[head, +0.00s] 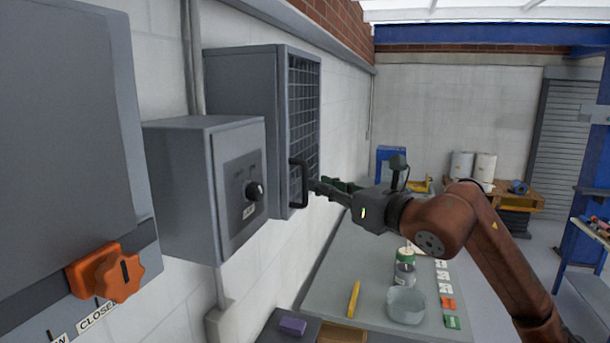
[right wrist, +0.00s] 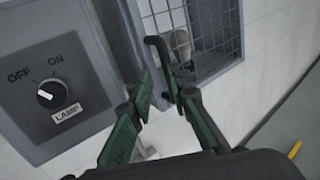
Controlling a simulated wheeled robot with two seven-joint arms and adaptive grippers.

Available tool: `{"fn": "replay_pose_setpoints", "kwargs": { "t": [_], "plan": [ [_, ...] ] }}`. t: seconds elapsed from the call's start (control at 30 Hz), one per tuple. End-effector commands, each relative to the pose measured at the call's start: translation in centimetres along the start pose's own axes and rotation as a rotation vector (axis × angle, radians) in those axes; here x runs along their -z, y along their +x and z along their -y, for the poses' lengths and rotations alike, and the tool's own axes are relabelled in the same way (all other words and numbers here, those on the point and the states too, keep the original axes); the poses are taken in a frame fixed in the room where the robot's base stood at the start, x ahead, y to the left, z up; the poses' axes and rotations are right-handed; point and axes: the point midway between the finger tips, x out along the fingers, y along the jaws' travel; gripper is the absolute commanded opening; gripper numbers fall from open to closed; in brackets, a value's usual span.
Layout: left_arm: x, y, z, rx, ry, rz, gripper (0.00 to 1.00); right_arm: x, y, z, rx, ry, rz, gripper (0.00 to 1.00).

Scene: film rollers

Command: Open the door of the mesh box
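The grey mesh box (head: 262,95) is fixed to the left wall in the head view. Its mesh door (head: 305,95) looks shut, with a black bar handle (head: 297,185) low on its near side. In the right wrist view the mesh door (right wrist: 215,30) and the handle (right wrist: 158,46) show close in front of the fingers. My right gripper (head: 316,187) is at the handle; its green fingers are apart in the right wrist view (right wrist: 161,88). The handle's lower end is close to the right-hand fingertip; I cannot tell whether they touch. My left gripper is out of view.
A grey lamp switch box (head: 190,190) stands out from the wall nearer than the mesh box. A larger grey cabinet with an orange knob (head: 118,277) is at the near left. A table (head: 345,255) below carries a glass bowl (head: 406,305), jars and a yellow marker (head: 353,300).

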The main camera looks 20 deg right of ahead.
Motion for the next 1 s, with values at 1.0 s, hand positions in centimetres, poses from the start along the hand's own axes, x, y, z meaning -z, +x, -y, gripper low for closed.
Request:
{"fn": "replay_pose_setpoints", "kwargs": {
  "t": [1.0],
  "plan": [
    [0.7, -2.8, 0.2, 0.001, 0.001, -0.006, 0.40, -0.4, 7.5, 0.7, 0.022, -0.010, 0.000, 0.14]
  ]
}}
